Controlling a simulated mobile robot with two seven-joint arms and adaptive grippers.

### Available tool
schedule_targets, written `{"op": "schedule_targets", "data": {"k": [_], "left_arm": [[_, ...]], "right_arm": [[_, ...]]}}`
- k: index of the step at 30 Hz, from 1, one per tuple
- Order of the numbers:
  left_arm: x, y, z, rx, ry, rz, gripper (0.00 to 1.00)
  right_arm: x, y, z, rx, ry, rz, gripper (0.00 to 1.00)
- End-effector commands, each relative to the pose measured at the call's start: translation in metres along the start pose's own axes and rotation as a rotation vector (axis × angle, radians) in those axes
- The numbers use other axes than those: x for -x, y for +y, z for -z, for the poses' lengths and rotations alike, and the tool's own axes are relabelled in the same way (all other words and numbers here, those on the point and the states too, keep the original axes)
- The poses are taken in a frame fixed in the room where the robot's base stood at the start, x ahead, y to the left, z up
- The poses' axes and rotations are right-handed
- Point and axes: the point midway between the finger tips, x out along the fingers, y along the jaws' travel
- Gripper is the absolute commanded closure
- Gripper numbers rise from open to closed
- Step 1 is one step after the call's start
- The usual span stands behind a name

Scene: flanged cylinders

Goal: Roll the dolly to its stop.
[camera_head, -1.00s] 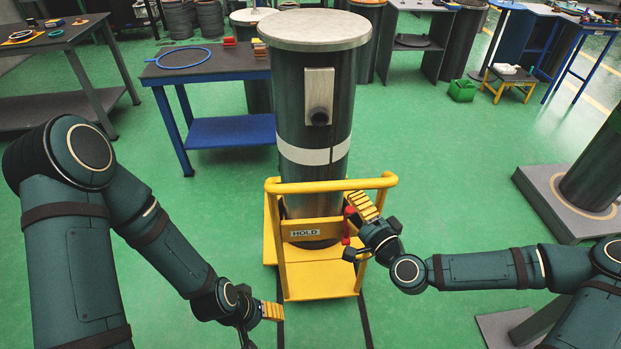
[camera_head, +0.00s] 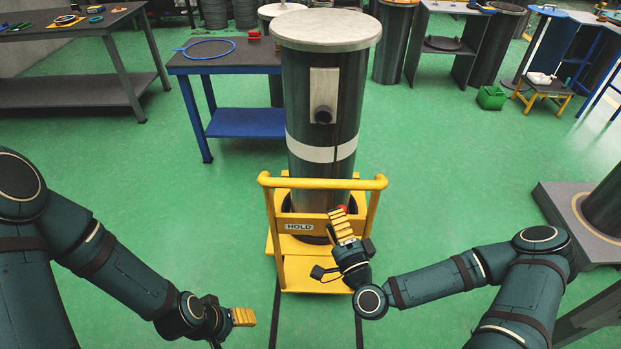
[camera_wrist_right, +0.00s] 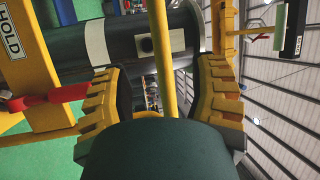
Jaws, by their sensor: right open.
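The yellow dolly (camera_head: 283,262) stands on the green floor ahead, with a handle bar (camera_head: 320,184) across its near side and a HOLD plate. It carries a tall dark flanged cylinder (camera_head: 308,102) with a white band and pale lid. My right gripper (camera_head: 339,222) is open just below the bar's right half. In the right wrist view a yellow bar (camera_wrist_right: 162,60) runs between its spread fingers; contact is not visible. A red lever (camera_wrist_right: 62,94) shows beside them; in the head view it is mostly hidden. My left gripper (camera_head: 243,317) is low left, apart from the dolly; its jaw opening is unclear.
Dark floor lines (camera_head: 275,312) run from the dolly toward me. A blue bench (camera_head: 215,66) stands behind it to the left, and a grey plinth (camera_head: 562,212) at the right. Farther back are a green box (camera_head: 491,98) and a small stool (camera_head: 545,88). Floor beside the dolly is clear.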

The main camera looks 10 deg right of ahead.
Motion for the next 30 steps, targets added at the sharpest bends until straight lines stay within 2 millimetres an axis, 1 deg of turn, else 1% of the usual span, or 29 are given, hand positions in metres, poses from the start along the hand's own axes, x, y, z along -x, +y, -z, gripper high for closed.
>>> {"op": "schedule_targets", "data": {"k": [5, 12, 18, 21, 24, 30], "left_arm": [[0.0, 0.0, 0.0, 0.0, 0.0, 0.0, 0.37], [0.0, 0.0, 0.0, 0.0, 0.0, 0.0, 0.37], [-0.001, -0.001, 0.0, 0.0, 0.0, 0.0, 0.37], [-0.002, -0.001, 0.0, 0.0, 0.001, 0.0, 0.37], [-0.002, -0.001, 0.0, 0.0, 0.001, 0.0, 0.37], [-0.002, -0.001, 0.0, 0.0, 0.001, 0.0, 0.37]], "right_arm": [[-0.029, -0.001, 0.0, 0.003, -0.001, 0.003, 0.41], [-0.077, -0.001, -0.001, 0.001, -0.001, 0.003, 0.41], [-0.11, 0.0, 0.0, 0.0, -0.001, 0.001, 0.41], [-0.121, 0.0, -0.001, 0.0, -0.001, 0.001, 0.41], [-0.127, 0.0, -0.001, -0.001, -0.001, 0.001, 0.41], [-0.131, 0.0, -0.001, -0.001, -0.002, -0.001, 0.41]]}}
